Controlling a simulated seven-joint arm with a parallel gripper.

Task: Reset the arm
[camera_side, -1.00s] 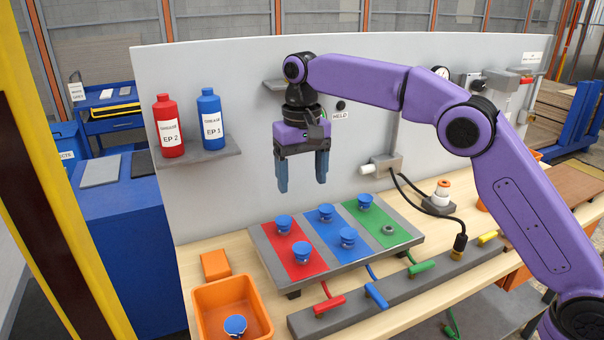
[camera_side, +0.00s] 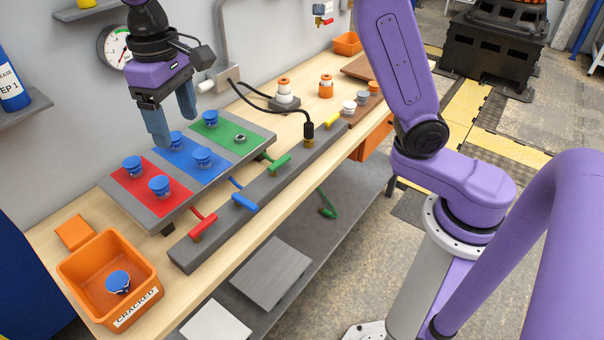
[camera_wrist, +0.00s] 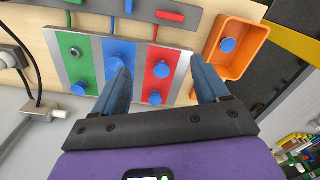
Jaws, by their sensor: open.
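My gripper (camera_side: 173,122) is open and empty, with its blue fingers pointing down over the back part of the striped board (camera_side: 158,212). In the wrist view its fingertips (camera_wrist: 158,66) stand apart, with the board beyond. The board has red, blue and green strips. Two blue-topped pieces (camera_side: 132,164) sit on the red strip and two (camera_side: 201,156) on the blue strip. One blue-topped piece (camera_side: 210,118) and a small grey ring (camera_side: 240,138) are on the green strip. No piece is between my fingers.
An orange bin (camera_side: 75,270) labelled CRACKED holds one blue-topped piece (camera_side: 117,281). A grey bar (camera_side: 262,178) with red, blue, green and yellow handles lies in front of the board. A wall shelf (camera_side: 25,108) with a blue bottle (camera_side: 10,85) is at left.

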